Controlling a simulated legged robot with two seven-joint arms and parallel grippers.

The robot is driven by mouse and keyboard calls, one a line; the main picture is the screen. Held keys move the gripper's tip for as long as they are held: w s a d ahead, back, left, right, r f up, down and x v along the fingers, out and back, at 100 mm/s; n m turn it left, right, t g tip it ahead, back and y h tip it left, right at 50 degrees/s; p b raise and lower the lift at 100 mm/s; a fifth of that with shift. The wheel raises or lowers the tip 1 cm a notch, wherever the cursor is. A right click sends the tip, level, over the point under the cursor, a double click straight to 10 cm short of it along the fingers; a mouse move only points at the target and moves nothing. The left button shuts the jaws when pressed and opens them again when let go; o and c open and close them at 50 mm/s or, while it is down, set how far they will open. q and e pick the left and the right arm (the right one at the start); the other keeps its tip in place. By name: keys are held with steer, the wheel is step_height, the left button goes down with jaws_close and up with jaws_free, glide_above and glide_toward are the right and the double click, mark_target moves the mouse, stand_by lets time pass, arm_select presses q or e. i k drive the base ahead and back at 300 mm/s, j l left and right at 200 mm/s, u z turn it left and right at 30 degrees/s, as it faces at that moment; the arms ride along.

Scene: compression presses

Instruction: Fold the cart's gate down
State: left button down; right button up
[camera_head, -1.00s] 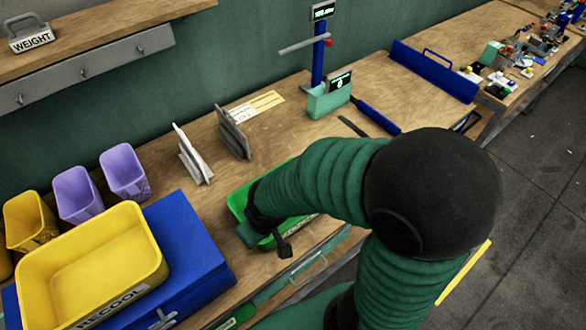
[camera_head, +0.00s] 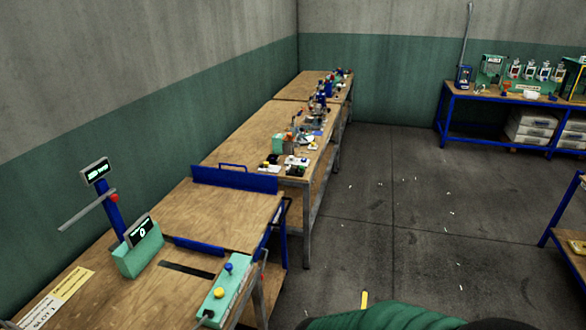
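The cart (camera_head: 222,215) has a wooden top and stands against the end of the near workbench. A blue upright panel (camera_head: 235,180) runs along its far edge, with a blue bar handle behind it. A low blue strip (camera_head: 200,247) lies along the cart's near edge, by the bench. I cannot tell for certain which of these is the gate; the far panel stands up and the near strip lies low. Neither of my grippers is in view. Only a green piece of my arm shows at the bottom edge.
A teal control box (camera_head: 222,290) with blue and yellow knobs sits at the near bench's corner. A teal display unit with a blue post (camera_head: 140,250) stands left. Cluttered benches (camera_head: 295,135) continue beyond the cart. Grey floor (camera_head: 390,220) is open on the right.

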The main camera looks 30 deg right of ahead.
mark_target(245, 178)
steer(key=j+z, duration=0.15)
steer(key=z, duration=0.2)
steer(key=j+z, duration=0.15)
steer(key=z, duration=0.15)
